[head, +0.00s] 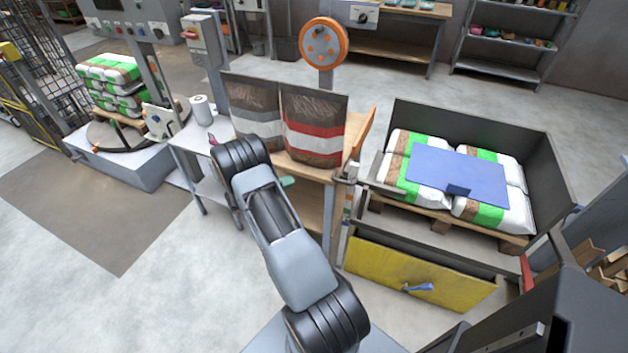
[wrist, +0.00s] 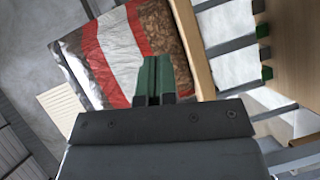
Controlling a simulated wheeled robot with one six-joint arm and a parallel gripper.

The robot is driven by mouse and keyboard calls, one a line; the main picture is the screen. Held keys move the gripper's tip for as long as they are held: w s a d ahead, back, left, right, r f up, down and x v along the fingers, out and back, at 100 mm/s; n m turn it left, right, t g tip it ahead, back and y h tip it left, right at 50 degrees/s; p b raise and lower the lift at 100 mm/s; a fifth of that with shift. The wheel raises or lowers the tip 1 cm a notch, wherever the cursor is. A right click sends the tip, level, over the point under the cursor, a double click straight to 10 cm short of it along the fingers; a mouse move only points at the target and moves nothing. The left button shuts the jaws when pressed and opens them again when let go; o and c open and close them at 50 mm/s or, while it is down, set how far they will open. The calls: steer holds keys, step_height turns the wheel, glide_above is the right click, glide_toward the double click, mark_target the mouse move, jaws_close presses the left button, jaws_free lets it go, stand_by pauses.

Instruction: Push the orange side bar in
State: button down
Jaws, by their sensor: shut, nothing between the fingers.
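The orange side bar (head: 362,132) stands along the right edge of the bench, right of two upright pellet bags. In the wrist view a tan-orange bar (wrist: 193,45), likely the same one, runs beside the bag. A red, white and brown bag (head: 313,125) stands on the bench; it also fills the upper left of the wrist view (wrist: 120,55). My gripper (wrist: 153,68) is shut and empty, its green fingers in front of the bag and left of the bar. I cannot tell whether they touch anything. In the head view my arm mostly hides the gripper.
A second brown and grey bag (head: 252,105) stands left of the first. Right of the bench is a dark-walled bin (head: 545,160) with filled bags on a pallet and a blue sheet (head: 458,175). A yellow flap (head: 415,275) hangs at its front. Open floor lies left.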

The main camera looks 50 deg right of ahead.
mark_target(324, 179)
steer(key=shift+g, duration=0.3)
steer(key=x, duration=1)
steer(key=shift+s+f, duration=0.15)
steer(key=shift+s, duration=0.1)
steer(key=shift+s+d+f+p, duration=0.2)
steer(key=shift+s+d+p, duration=0.3)
steer(key=shift+s, duration=0.35)
steer(key=shift+s+d+f, duration=0.15)
steer(key=shift+s+d, duration=0.05)
steer(key=shift+s, duration=0.2)
steer(key=shift+s+d+f, duration=0.1)
steer(key=shift+s+d, duration=0.1)
steer(key=shift+s, duration=0.2)
steer(key=shift+s, duration=0.15)
